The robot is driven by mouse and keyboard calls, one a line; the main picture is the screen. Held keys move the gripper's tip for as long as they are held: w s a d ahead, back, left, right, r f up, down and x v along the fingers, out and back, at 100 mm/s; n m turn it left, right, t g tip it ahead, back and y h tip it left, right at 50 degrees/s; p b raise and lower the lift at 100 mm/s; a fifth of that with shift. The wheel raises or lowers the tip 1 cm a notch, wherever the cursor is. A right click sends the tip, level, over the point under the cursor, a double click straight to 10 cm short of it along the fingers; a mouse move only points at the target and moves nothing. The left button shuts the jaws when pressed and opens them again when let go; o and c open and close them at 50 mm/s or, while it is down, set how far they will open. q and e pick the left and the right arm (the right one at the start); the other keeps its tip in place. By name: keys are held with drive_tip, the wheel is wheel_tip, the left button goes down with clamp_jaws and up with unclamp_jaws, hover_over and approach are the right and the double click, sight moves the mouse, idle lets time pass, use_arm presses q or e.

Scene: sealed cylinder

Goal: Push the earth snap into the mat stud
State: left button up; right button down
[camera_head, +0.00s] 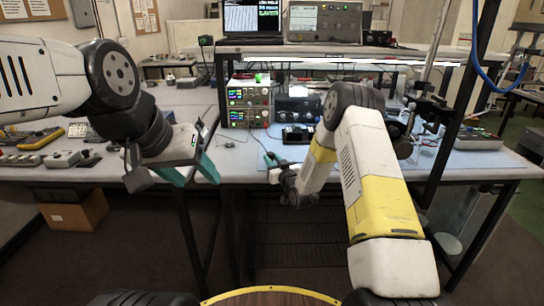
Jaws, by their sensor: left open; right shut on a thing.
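My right gripper (271,166) is low over the front part of the pale blue bench mat (235,165). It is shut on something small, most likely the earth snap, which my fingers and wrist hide. A thin dark lead (257,142) runs on the mat just behind it. I cannot make out the mat stud, or whether the snap touches it. My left gripper (190,173) is open and empty, pointing down in front of the bench's front edge, left of the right gripper and well apart from it.
A power supply with lit displays (248,104) and a dark instrument (298,107) stand behind the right gripper. A shelf above carries a laptop (253,18) and an oscilloscope (324,22). A yellow meter (41,138) lies far left. The mat's right side (480,162) has free room.

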drive_tip(key=shift+f, duration=0.45)
drive_tip(key=c, duration=1.1)
unclamp_jaws()
drive_tip(key=v, duration=0.7)
drive_tip(key=shift+s+d, duration=0.15)
drive_tip(key=shift+s, duration=0.2)
drive_tip(key=shift+r, duration=0.1)
